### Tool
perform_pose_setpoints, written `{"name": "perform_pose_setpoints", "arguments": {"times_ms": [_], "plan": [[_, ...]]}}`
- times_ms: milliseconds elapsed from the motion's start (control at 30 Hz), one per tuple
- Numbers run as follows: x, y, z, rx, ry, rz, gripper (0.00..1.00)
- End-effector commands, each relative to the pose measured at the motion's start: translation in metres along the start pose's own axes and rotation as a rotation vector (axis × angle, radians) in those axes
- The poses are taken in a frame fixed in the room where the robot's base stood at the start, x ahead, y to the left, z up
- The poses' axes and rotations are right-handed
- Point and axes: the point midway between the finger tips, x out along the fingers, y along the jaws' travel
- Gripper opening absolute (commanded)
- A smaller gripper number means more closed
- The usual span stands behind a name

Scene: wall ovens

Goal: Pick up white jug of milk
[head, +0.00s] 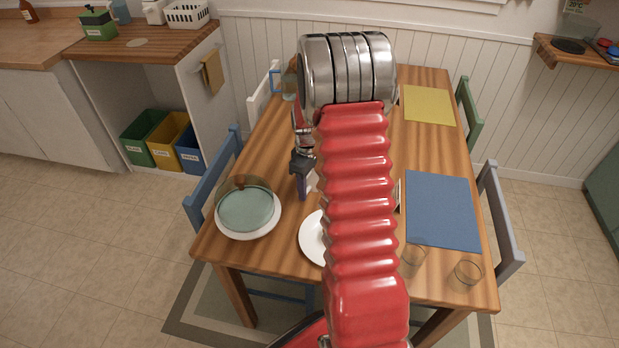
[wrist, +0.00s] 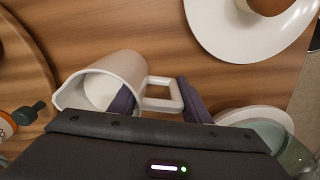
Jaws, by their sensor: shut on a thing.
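The white jug of milk (wrist: 117,68) shows in the wrist view, with its mouth facing the camera, white milk inside and its handle to the right. My gripper (wrist: 158,95) is shut on the jug: one dark finger shows at the mouth and the other beside the handle. Whether the jug touches the table cannot be told. In the head view my gripper (head: 302,178) is over the table, left of my red arm. A small white part beside it may be the jug; the rest is hidden.
The wooden table (head: 262,160) holds a white plate with a teal dish (head: 246,212) at left, another white plate (head: 311,238) partly behind my arm, a blue mat (head: 441,211), a yellow mat (head: 429,105) and clear glasses (head: 468,271). Chairs stand around it.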

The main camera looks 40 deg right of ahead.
Motion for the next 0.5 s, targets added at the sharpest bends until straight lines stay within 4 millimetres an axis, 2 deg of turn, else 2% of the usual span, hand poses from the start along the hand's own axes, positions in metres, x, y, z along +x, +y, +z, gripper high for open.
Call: {"name": "perform_pose_setpoints", "arguments": {"times_ms": [100, 500], "plan": [[0.0003, -0.0001, 0.0002, 0.0, -0.001, 0.0, 0.0], [-0.0012, 0.0005, -0.0002, 0.0, 0.001, 0.001, 0.0]]}}
